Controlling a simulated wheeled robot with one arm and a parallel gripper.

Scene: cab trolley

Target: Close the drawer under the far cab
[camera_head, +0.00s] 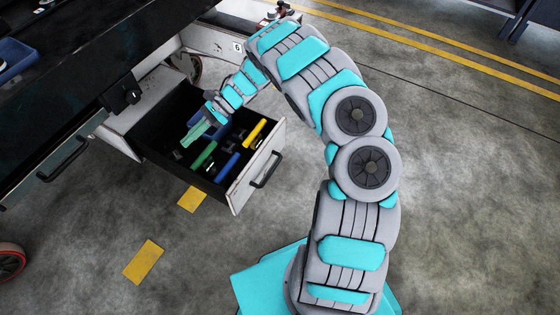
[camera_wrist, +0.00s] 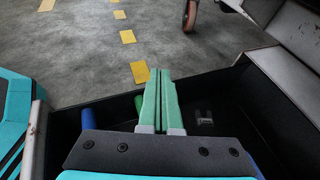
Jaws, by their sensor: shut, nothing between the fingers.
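The open drawer (camera_head: 262,160) sticks out from under the cab (camera_head: 150,95), with a light front panel and a dark handle (camera_head: 267,170). It also shows in the wrist view as dark walls (camera_wrist: 275,95). Several tools lie in it, among them a yellow-handled one (camera_head: 255,133), a green-handled one (camera_head: 204,156) and a blue-handled one (camera_head: 227,168). My gripper (camera_head: 188,138) reaches over the front panel and hangs over the inside of the drawer. Its green fingers (camera_wrist: 160,78) are together with nothing between them. Whether they touch the drawer or tools cannot be told.
A second dark handle (camera_head: 63,160) is on the dark trolley side to the left. A blue bin (camera_head: 15,58) sits on top. Wheels (camera_head: 190,68) stand below. The grey floor to the right is clear, with yellow markings (camera_head: 144,262).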

